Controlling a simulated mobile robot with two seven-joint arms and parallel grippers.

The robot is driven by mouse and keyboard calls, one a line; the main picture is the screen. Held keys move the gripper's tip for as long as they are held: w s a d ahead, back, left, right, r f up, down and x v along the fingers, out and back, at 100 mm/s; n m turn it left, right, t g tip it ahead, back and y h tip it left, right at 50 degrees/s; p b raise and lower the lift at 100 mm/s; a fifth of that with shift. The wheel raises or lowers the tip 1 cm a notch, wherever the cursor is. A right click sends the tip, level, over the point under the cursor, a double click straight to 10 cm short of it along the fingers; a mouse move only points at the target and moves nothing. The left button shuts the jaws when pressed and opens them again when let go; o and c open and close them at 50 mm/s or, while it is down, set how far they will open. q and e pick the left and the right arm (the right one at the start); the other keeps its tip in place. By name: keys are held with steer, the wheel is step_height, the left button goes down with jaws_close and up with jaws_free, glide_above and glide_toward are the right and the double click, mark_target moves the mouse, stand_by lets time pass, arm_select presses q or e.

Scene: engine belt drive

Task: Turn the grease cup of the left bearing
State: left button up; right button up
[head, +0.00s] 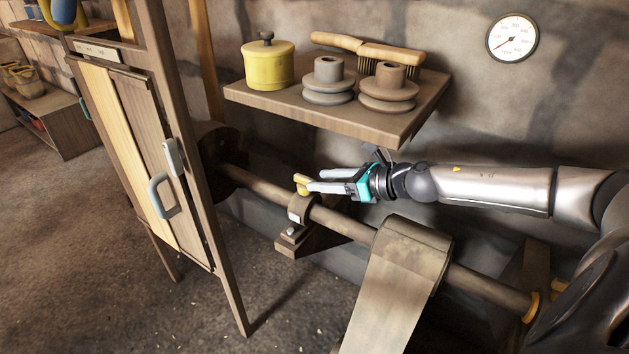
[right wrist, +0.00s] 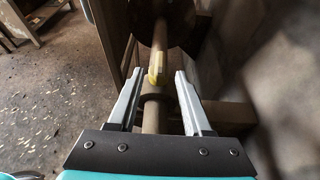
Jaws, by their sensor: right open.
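The left bearing (head: 302,208) is a brown block around the horizontal shaft, with a small white label on its front. Its yellow grease cup (head: 301,183) stands on top. My right gripper (head: 315,180) is open beside the cup, with its fingertips pointing left at it. In the right wrist view the yellow cup (right wrist: 155,75) shows ahead, between the lines of the two fingers and near their tips. The right gripper (right wrist: 157,75) has nothing clamped between its fingers. I cannot tell whether a fingertip touches the cup. My left gripper is not in view.
A wooden shelf (head: 393,128) above holds a yellow pot (head: 268,65), two pulleys and a brush. A belt runs over a wide pulley (head: 413,243) on the shaft to the right. A wooden cabinet door (head: 140,150) stands at left. A gauge (head: 512,38) hangs on the wall.

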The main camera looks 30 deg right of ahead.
steer(key=shift+x, duration=1.45)
steer(key=shift+p, duration=0.3)
jaws_close()
